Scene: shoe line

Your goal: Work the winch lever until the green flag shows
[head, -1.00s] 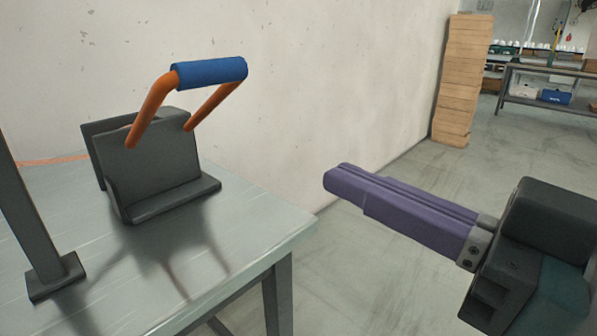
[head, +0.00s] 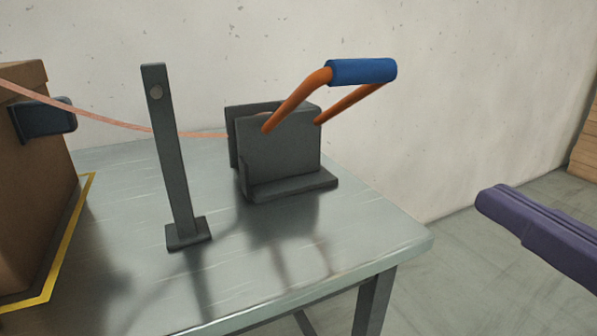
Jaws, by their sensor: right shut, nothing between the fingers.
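The winch (head: 280,150) is a dark grey bracket on the metal table, right of the middle. Its lever has orange arms and a blue grip (head: 362,71), raised and leaning up to the right. An orange-pink strap (head: 120,122) runs from the winch to the left, past the post. No green flag shows. My right gripper (head: 488,200) has purple fingers, shut and empty, at the right edge. It is apart from the lever, lower and to the right, beyond the table edge. My left gripper is not in view.
A grey upright post (head: 172,160) stands on the table (head: 330,240) left of the winch. A brown box (head: 30,200) with a dark bracket stands at the left, inside a yellow line. A plain wall is behind.

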